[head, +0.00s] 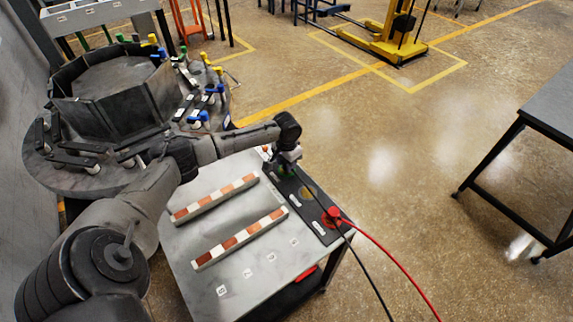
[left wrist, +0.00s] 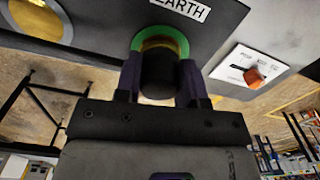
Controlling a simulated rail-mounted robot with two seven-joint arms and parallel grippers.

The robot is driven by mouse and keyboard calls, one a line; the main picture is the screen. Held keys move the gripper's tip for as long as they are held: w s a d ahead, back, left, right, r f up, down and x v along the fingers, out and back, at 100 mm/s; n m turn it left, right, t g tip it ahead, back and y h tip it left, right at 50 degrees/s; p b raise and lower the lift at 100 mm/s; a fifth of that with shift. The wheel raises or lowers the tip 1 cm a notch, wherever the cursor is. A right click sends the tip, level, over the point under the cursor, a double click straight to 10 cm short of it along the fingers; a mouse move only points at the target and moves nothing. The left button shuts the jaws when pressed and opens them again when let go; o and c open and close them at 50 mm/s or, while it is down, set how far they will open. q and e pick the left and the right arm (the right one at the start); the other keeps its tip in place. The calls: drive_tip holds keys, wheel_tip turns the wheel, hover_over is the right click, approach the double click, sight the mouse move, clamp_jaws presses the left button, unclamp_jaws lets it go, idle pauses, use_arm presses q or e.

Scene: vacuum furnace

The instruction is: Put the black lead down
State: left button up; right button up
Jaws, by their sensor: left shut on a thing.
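My left gripper (head: 286,165) is at the far corner of the grey table (head: 215,240), above a dark panel (head: 322,222). In the left wrist view the gripper (left wrist: 160,65) is shut on the black plug (left wrist: 158,76) of the black lead. The plug is in front of a green ring (left wrist: 176,42) on the panel marked EARTH; I cannot tell whether it is seated there. The black cable (head: 369,273) runs from the gripper over the panel and off the bottom edge. My right gripper is not in view.
A red lead (head: 405,279) runs from a red connector (head: 332,213) at the panel's near end. Two bars of red-brown and white blocks (head: 215,198) (head: 240,238) lie on the table. A round furnace fixture (head: 110,175) stands left. Open floor lies right.

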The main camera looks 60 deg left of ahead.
use_arm(q)
drive_tip(key=shift+f, duration=0.2)
drive_tip(key=o, duration=1)
drive_tip(key=shift+r, duration=0.1)
wheel_tip(320, 180, up, 12)
drive_tip(key=p, duration=0.2)
drive_tip(key=shift+p, duration=0.4)
